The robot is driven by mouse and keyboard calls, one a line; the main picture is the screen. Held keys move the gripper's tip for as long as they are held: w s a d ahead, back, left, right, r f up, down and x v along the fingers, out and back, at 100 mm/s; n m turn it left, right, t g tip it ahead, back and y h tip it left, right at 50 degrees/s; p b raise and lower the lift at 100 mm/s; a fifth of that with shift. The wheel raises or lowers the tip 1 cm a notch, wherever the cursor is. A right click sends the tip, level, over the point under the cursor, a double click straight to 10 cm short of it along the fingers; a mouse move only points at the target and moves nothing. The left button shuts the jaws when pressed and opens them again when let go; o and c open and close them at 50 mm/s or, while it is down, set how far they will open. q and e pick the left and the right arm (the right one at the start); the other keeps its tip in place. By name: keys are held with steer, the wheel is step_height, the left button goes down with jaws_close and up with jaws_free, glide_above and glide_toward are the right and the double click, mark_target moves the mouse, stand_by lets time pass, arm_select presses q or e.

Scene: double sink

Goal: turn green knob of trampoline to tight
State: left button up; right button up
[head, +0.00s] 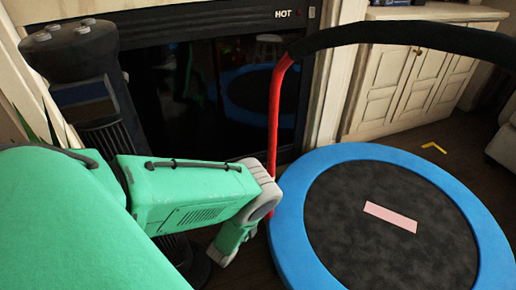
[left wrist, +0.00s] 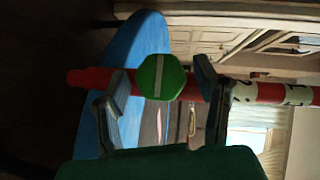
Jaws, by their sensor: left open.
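The green knob (left wrist: 164,77) is a faceted disc with a pale stripe across it, mounted on a red post (left wrist: 262,92) of the trampoline. The stripe runs across the post's length. In the left wrist view, my left gripper (left wrist: 160,84) is open, with one finger on each side of the knob and small gaps showing. Black-and-white markings sit on the post to the right of the knob. In the head view, the trampoline (head: 291,207) has a blue rim, and its red post (head: 275,120) rises beside my green left arm. The knob is hidden there. My right gripper is not in view.
A black curved handlebar (head: 400,35) tops the post. A dark fireplace (head: 190,90) stands behind, and white cabinets (head: 400,85) stand at back right. A black column-like object (head: 70,50) is at left. A pink strip (head: 390,217) lies on the trampoline mat.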

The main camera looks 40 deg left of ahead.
arm_select(q)
steer(key=v, duration=1.2)
steer(key=shift+f, duration=0.1)
steer(key=s+d+r+n+g+h, duration=0.2)
steer(key=s+d+r+n+g, duration=0.35)
steer(key=s+n+g, duration=0.2)
steer(key=s+d+r+n+g+h, duration=0.1)
steer(key=s+d+r+n+g, duration=0.3)
steer(key=s+r+n+g, duration=0.3)
step_height(320, 180, up, 15)
steer(key=m+p, duration=0.1)
steer(key=p, duration=1.5)
steer(key=shift+s+r+p, duration=0.2)
steer(key=shift+s+p, duration=0.1)
steer(key=shift+p, duration=0.05)
steer(key=shift+m+g, duration=0.25)
